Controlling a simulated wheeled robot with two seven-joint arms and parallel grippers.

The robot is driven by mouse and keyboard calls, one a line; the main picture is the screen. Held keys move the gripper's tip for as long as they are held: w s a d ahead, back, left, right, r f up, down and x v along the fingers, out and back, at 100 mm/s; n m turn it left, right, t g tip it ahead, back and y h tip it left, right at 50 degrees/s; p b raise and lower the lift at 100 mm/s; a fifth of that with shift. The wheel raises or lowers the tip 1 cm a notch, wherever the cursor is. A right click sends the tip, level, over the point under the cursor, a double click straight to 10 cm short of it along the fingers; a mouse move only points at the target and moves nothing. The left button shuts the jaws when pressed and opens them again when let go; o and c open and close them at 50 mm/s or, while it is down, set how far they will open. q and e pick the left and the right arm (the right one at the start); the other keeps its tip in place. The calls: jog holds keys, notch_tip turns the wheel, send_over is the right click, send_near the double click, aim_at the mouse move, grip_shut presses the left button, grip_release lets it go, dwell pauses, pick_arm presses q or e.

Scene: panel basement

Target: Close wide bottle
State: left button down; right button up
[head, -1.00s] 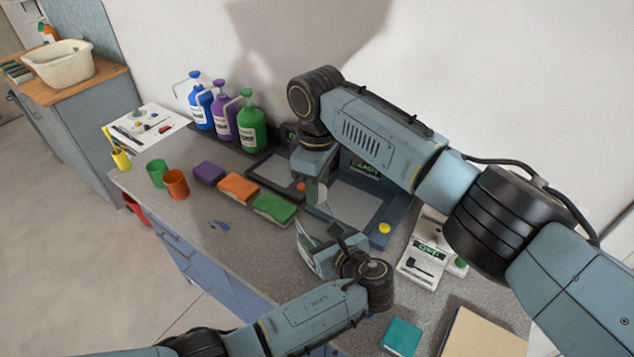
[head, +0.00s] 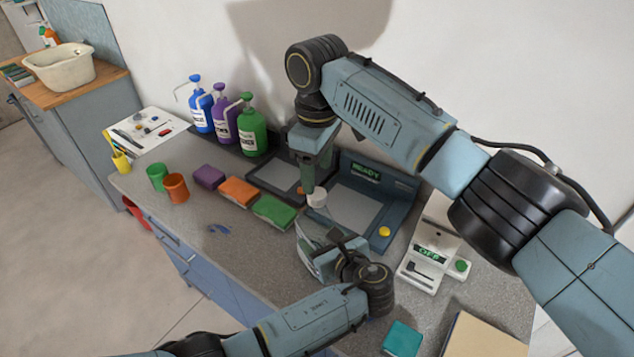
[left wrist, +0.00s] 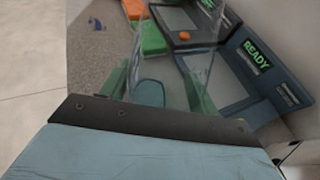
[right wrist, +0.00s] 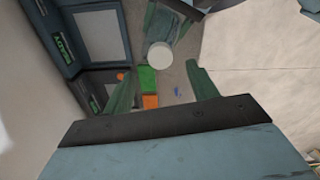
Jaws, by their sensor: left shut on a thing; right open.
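The wide bottle is a clear, see-through vessel (head: 312,245), held tilted over the bench. My left gripper (head: 338,243) is shut on it; the bottle also shows between the fingers in the left wrist view (left wrist: 160,55). A round white cap (head: 317,198) is at the upper end of the bottle, just below my right gripper (head: 307,183). In the right wrist view the cap (right wrist: 159,55) shows as a white disc near the open fingertips (right wrist: 160,70). I cannot tell whether the cap is seated on the rim.
A dark device with a READY screen (head: 366,170) and a yellow button stands behind the bottle. A white scale (head: 430,262) is at the right. Green (head: 275,210), orange and purple blocks lie at the left. Pump bottles (head: 252,130) stand at the back.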

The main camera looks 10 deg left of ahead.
pick_arm(q)
jog(key=shift+c, duration=1.5)
grip_release()
pick_arm(e)
notch_tip(320, 180, up, 7)
jog(key=shift+f, duration=0.15)
pick_arm(q)
jog(key=v, duration=1.3)
jog(key=shift+r, duration=0.15)
jog(key=shift+s, duration=0.2)
